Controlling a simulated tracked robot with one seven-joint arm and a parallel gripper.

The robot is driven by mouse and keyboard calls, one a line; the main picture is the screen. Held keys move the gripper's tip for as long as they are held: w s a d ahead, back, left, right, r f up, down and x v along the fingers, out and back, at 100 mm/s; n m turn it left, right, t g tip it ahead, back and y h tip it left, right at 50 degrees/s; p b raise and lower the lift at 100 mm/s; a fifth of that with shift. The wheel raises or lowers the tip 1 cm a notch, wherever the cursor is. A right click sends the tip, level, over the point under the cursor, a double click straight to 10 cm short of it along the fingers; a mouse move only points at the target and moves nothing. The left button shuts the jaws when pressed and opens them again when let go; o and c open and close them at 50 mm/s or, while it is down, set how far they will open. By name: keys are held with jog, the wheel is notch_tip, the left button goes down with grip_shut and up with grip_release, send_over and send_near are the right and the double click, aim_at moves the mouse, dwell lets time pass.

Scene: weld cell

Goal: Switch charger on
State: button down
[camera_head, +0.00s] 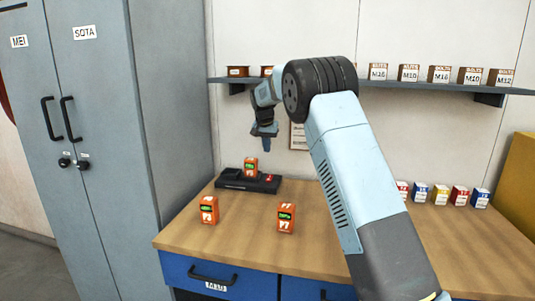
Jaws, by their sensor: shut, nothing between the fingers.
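A black charger (232,181) sits at the back left of the wooden workbench. An orange battery (251,167) with a small green display stands upright in its middle part. A small red switch (270,178) shows on the charger's right part; its position is too small to tell. My gripper (268,147) is shut and empty, pointing down above and behind the charger's right part, apart from it. Two more orange batteries stand on the bench, one at the front left (209,210) and one nearer the middle (285,217).
The workbench (245,235) has free wood in front of the charger. A wall shelf (420,87) holds labelled bolt boxes above. Several small coloured boxes (440,195) stand at the bench's back right. A grey locker (165,110) stands at left, and a yellow cabinet (520,185) at right.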

aim_at(270, 177)
jog(key=m, duration=1.7)
jog(key=shift+s+m+t, duration=0.3)
jog(key=shift+s+m, duration=0.05)
jog(key=shift+m, duration=0.05)
jog(key=shift+f, duration=0.1)
jog(key=x, duration=1.4)
jog(key=shift+d, duration=0.1)
